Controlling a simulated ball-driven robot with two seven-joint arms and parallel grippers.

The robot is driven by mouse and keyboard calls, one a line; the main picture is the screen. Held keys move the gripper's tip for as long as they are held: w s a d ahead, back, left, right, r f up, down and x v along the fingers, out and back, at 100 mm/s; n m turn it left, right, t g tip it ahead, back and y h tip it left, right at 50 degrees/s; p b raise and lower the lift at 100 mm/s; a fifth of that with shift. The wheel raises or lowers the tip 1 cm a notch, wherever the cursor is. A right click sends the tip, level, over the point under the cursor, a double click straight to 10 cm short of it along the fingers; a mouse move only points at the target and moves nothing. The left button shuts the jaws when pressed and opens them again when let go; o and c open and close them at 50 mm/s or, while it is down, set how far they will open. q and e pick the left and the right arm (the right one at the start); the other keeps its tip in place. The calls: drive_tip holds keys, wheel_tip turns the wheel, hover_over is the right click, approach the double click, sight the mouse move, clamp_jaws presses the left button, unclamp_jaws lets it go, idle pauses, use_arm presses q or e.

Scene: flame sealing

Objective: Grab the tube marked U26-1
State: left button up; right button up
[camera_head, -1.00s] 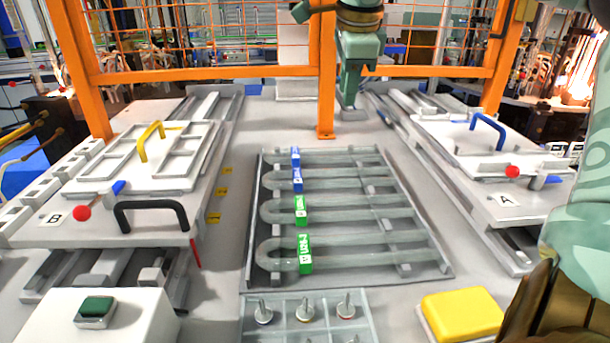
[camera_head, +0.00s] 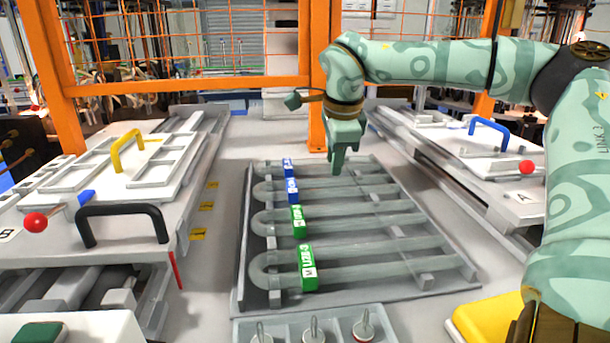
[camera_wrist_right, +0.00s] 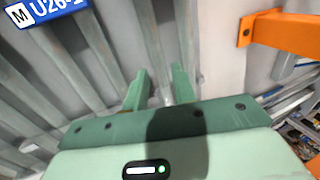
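The U-shaped glass tubes lie in a grey rack (camera_head: 440,282) in the middle of the table. Two blue tags, the farthest (camera_head: 287,167) and the second (camera_head: 292,190), mark the two far tubes. Their print is too small to read in the head view. My right gripper (camera_head: 338,168) points down over the far part of the rack, right of the blue tags. Its fingers (camera_wrist_right: 160,88) are apart with nothing between them. My left gripper is out of view.
Two nearer tubes carry green tags (camera_head: 298,222) (camera_head: 308,268). An orange fence post (camera_head: 318,130) stands close behind my right gripper. Panels with a yellow handle (camera_head: 128,148) and a blue handle (camera_head: 492,130) flank the rack. A yellow block (camera_head: 480,320) sits front right.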

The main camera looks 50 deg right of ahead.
drive_tip(key=shift+w+d+f, duration=0.1)
drive_tip(key=shift+w+f, duration=0.15)
drive_tip(key=shift+f, duration=0.35)
drive_tip(key=shift+s+r, duration=0.15)
drive_tip(key=shift+r, duration=0.05)
drive_tip(key=shift+c, duration=0.3)
clamp_jaws()
